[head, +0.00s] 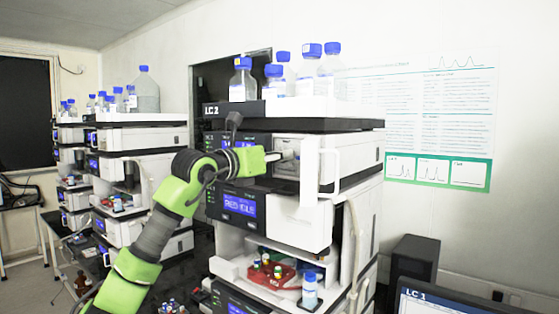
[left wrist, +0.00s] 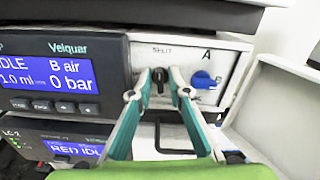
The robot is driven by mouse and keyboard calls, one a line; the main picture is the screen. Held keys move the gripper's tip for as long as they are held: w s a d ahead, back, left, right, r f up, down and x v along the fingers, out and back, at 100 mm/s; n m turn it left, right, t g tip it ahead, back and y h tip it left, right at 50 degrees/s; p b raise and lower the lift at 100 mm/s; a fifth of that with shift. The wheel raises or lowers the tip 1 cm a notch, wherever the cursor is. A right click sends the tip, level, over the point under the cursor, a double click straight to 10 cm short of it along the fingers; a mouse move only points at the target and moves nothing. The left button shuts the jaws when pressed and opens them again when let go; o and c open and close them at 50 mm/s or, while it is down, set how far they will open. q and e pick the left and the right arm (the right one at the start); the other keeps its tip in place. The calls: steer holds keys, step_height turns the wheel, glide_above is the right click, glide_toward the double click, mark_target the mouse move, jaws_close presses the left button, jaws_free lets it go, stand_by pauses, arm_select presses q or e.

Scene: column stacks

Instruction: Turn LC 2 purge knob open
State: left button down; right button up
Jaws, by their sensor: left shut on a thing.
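The LC 2 stack (head: 258,108) stands in the middle of the head view, with its pump module behind my left gripper (head: 284,156). In the left wrist view a small black purge knob (left wrist: 160,76) sits on the white front panel, under the printed word SHUT. It looks about upright. My left gripper (left wrist: 160,75) is shut on this knob, one fingertip on each side, and the fingers partly hide it. My right gripper is not in view.
A blue knob (left wrist: 204,80) marked A and B is close right of my fingers. A pump display (left wrist: 48,76) reads 0 bar. A white door (head: 330,165) stands open at right. Blue-capped bottles (head: 242,80) stand on top. Another stack (head: 130,140) is at left.

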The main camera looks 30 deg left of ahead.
arm_select(q)
steer(key=shift+a+f+n+b, duration=0.1)
steer(key=shift+n+b, duration=1.3)
steer(key=shift+n, duration=2.5)
steer(key=shift+a+f+n+b, duration=0.1)
steer(key=shift+n+b, duration=1.25)
steer(key=shift+n, duration=2.55)
steer(key=c, duration=2.2)
jaws_free()
steer(key=shift+s, duration=0.1)
steer(key=s, duration=0.8)
steer(key=s+a, duration=0.1)
steer(key=s, duration=0.3)
